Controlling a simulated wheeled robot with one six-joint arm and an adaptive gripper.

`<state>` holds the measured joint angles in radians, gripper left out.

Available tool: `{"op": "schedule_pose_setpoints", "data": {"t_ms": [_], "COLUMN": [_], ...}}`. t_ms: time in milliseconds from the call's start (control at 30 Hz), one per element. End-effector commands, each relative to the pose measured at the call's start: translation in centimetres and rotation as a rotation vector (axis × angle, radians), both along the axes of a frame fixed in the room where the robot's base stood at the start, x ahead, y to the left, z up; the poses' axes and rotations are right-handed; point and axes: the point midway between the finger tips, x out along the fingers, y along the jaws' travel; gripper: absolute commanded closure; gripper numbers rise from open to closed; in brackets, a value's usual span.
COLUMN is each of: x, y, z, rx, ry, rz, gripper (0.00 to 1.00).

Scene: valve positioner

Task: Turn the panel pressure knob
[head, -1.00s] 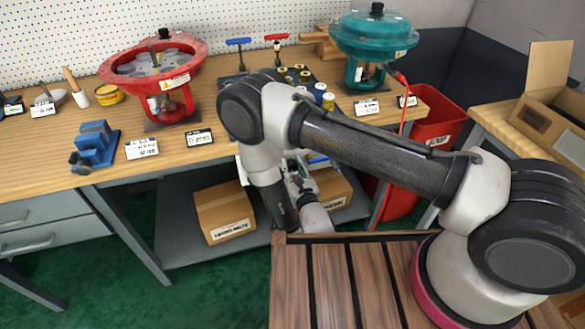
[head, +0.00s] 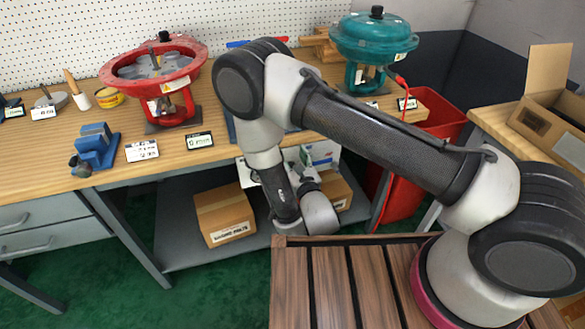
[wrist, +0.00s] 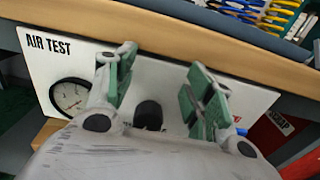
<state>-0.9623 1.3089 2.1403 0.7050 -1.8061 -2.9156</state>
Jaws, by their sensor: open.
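The white air test panel (wrist: 50,65) is mounted under the bench edge in the wrist view. It carries a round gauge (wrist: 70,96) at left and a dark knob (wrist: 148,114) near its middle. My gripper (wrist: 160,85) is open, its green-padded fingers apart on either side of the knob in the picture. I cannot tell how deep the fingers reach, and no contact shows. Part of the knob's lower side is hidden by my gripper's body. In the head view the panel (head: 325,158) shows partly behind my arm, and the knob is hidden there.
The wooden bench (head: 165,150) overhangs the panel, with its edge (wrist: 200,55) close above my fingers. A red valve actuator (head: 155,75) and a teal one (head: 374,45) stand on the bench. A cardboard box (head: 224,212) sits on the shelf below, and a red bin (head: 432,135) stands at right.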

Motion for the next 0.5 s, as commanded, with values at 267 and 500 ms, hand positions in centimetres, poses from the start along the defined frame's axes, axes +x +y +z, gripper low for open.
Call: {"op": "schedule_pose_setpoints", "data": {"t_ms": [267, 500], "x": [0.0, 0.0], "y": [0.0, 0.0], "z": [3.9, 4.1], "rx": [-0.001, -0.001], "ry": [0.000, 0.001], "rz": [0.001, 0.000], "gripper": [0.47, 0.47]}}
